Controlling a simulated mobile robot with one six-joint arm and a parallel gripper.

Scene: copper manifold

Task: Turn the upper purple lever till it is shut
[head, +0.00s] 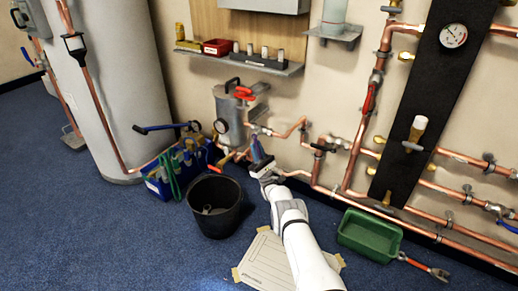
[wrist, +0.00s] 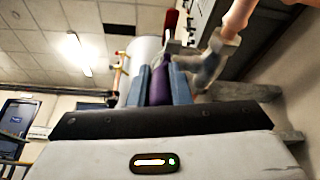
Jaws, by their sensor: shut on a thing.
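The upper purple lever (wrist: 160,86) shows in the wrist view between the two blue fingers of my gripper (wrist: 159,80). My gripper is shut on it. In the head view my gripper (head: 262,163) is at the copper pipework, just right of the grey canister, and its fingers mostly cover the lever. The lever's pivot and its exact angle to the pipe are hidden. I cannot make out a second purple lever.
A grey canister (head: 229,115) with a gauge stands left of my gripper. A black bucket (head: 215,222) and a blue tool bag (head: 158,187) are on the floor to the left. A green tray (head: 369,234) is at right. Copper pipes (head: 347,150) run along the wall.

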